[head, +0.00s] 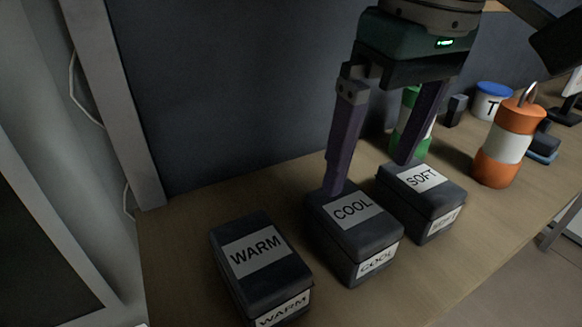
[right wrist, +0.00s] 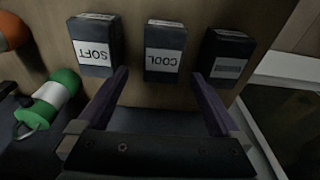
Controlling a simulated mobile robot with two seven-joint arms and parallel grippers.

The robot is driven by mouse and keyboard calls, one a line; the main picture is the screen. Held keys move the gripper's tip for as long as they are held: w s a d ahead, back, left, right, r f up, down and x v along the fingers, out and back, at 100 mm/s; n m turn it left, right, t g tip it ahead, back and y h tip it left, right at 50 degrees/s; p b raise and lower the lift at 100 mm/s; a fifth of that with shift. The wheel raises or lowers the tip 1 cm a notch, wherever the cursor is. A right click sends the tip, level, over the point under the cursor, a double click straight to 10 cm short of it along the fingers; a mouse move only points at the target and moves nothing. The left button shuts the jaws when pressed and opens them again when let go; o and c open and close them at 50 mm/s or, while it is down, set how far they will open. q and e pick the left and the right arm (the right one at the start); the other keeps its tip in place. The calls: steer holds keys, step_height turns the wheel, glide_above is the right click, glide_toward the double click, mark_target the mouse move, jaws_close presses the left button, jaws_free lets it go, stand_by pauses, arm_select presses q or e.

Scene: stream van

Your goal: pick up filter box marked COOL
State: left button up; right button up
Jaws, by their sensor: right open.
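The dark filter box marked COOL (head: 342,245) stands on the wooden table between the box marked WARM (head: 238,282) and the box marked SOFT (head: 436,211). In the right wrist view the COOL box (right wrist: 164,48) lies ahead of the gap between my fingers, in the middle. My right gripper (head: 368,176) is open and empty, its purple fingers pointing down behind the boxes. In the head view one fingertip overlaps the back of the COOL box and the other ends behind the SOFT box; I cannot tell whether either touches. My left gripper is not in view.
An orange and white cylinder with a hook (head: 506,142) stands right of the boxes. A green and white one (head: 412,128) is behind my right gripper. A blue-lidded tub (head: 491,100) is farther back. A dark wall (head: 230,90) borders the table; its front is clear.

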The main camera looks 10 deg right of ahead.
mark_target(354, 210)
steer(key=f, duration=0.6)
steer(key=w+a+f, duration=0.1)
steer(key=f, duration=0.2)
steer(key=shift+f, duration=0.3)
steer(key=c, duration=1.4)
steer(key=shift+r, duration=0.2)
